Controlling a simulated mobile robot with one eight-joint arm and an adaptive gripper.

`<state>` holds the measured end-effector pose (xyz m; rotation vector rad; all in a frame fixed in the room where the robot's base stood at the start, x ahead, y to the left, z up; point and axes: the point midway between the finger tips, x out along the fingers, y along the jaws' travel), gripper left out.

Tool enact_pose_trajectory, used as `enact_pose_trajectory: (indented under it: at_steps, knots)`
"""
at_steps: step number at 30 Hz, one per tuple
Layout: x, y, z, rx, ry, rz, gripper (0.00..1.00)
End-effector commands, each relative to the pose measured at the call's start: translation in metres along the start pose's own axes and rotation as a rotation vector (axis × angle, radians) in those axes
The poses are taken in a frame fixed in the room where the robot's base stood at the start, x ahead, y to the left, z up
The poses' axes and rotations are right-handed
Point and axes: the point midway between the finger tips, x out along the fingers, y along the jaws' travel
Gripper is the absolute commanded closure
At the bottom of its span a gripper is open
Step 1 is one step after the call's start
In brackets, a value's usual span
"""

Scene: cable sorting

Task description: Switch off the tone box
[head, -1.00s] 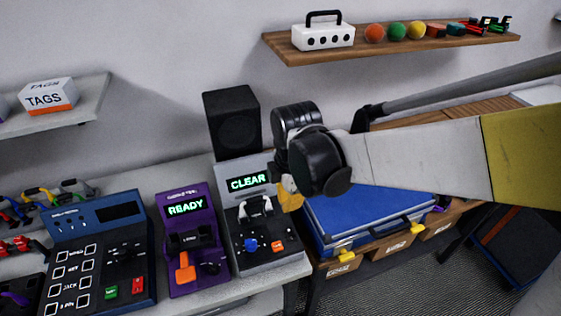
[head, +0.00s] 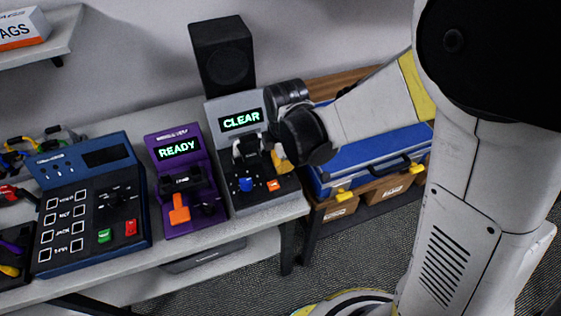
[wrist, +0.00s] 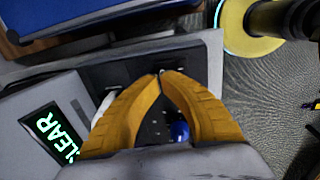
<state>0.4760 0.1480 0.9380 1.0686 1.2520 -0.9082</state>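The grey box (head: 232,106) with a lit green CLEAR display (head: 241,120) stands at the right end of the bench in the head view. No label reading tone box is legible. Its panel carries a blue knob (head: 246,184), an orange switch (head: 273,185) and a white-and-black part. In the wrist view the CLEAR display (wrist: 52,134) is at left and the blue knob (wrist: 180,131) shows between the fingers. Contact with the panel cannot be told.
A purple box (head: 163,138) showing READY, with an orange lever, stands just left of the grey one. A blue panel box (head: 75,165) is further left. A black speaker (head: 223,57) stands behind. A blue case (head: 370,165) sits at right.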

Motion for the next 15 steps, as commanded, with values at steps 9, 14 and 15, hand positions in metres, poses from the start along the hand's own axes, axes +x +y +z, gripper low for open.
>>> enact_pose_trajectory:
  at_steps: [9, 14, 15]
  knots:
    - [0.011, 0.001, 0.000, 0.000, 0.000, -0.004, 1.00]
    - [0.009, 0.002, 0.000, 0.000, 0.000, -0.016, 1.00]
    - [0.009, 0.002, 0.000, 0.000, 0.000, -0.016, 1.00]
